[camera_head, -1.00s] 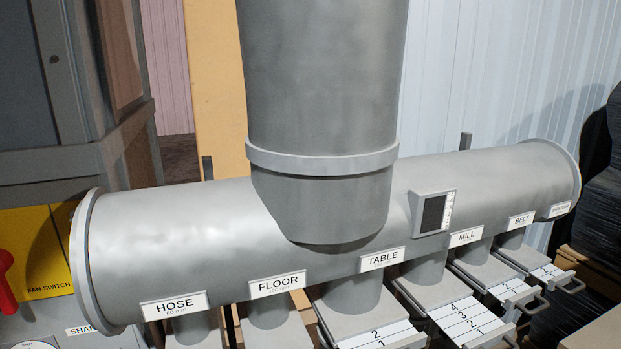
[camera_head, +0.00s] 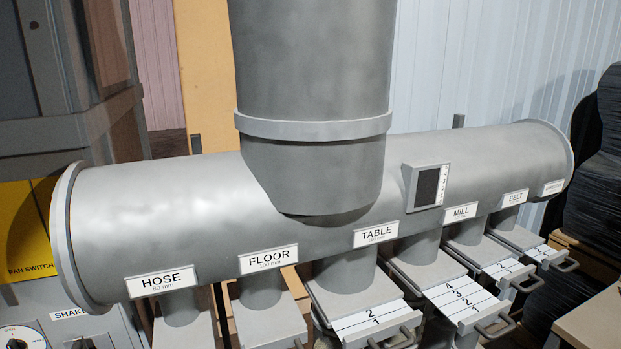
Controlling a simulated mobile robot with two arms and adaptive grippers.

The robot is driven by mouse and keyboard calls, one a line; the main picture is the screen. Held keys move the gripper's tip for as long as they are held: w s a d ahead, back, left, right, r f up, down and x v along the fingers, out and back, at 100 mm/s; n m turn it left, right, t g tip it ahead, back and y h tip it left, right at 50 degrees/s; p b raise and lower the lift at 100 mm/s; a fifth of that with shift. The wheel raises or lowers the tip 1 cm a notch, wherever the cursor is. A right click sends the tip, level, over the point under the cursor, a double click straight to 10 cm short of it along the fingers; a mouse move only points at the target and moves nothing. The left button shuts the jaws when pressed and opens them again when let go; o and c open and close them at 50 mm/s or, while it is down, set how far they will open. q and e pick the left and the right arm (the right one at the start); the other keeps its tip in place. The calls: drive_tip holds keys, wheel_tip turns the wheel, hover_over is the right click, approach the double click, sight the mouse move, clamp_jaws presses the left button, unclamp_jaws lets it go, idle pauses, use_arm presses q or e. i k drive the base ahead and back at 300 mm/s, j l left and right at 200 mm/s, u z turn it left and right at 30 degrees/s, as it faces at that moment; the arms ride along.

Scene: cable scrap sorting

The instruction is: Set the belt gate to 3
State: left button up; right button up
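A row of sliding gates hangs under a grey horizontal duct. The BELT label (camera_head: 515,198) is fifth from the left on the duct. Counting along the row, the belt gate (camera_head: 506,270) appears to be the fifth slide, with a dark handle (camera_head: 527,284) at its front. Its white scale shows small marks that look like 2 and 1; the rest of it is hidden under the pipe and housing. Neither gripper is in view.
The mill gate (camera_head: 462,300) shows marks 4 to 1, and the table gate (camera_head: 372,320) shows 2 and 1. A gauge (camera_head: 427,187) sits on the duct (camera_head: 160,215). A brown surface (camera_head: 592,325) and dark wrapped stack (camera_head: 597,190) stand at right.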

sight(506, 269)
drive_tip(key=z, duration=1.3)
